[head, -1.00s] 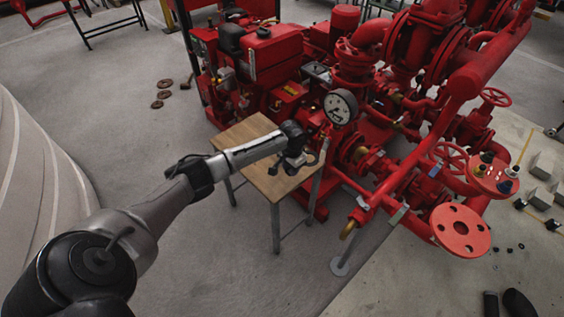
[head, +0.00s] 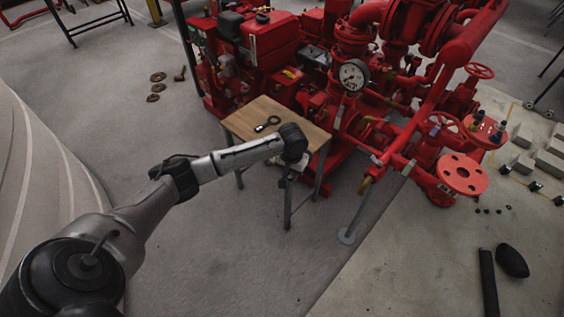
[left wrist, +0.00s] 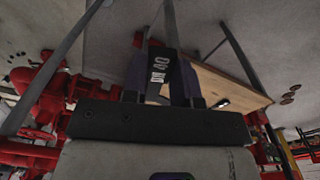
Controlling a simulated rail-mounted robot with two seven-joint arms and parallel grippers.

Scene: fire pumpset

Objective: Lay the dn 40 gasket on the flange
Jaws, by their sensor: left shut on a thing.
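My left gripper (head: 290,172) is just beyond the near right edge of the small wooden table, partly hidden by its own wrist. In the left wrist view (left wrist: 162,85) it is shut on a dark tab marked "DN 40", the tab of the DN 40 gasket (left wrist: 163,67). The gasket's ring cannot be made out. A red round flange (head: 462,174) with several bolt holes and a central opening faces up at the right, well apart from the gripper. My right gripper is not in view.
The wooden table (head: 262,109) carries another dark ring with a tag (head: 271,122). The red pumpset (head: 270,45) with its gauge (head: 353,75) stands behind. A grey support post (head: 362,208) stands between table and flange. Dark objects (head: 488,283) lie at lower right.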

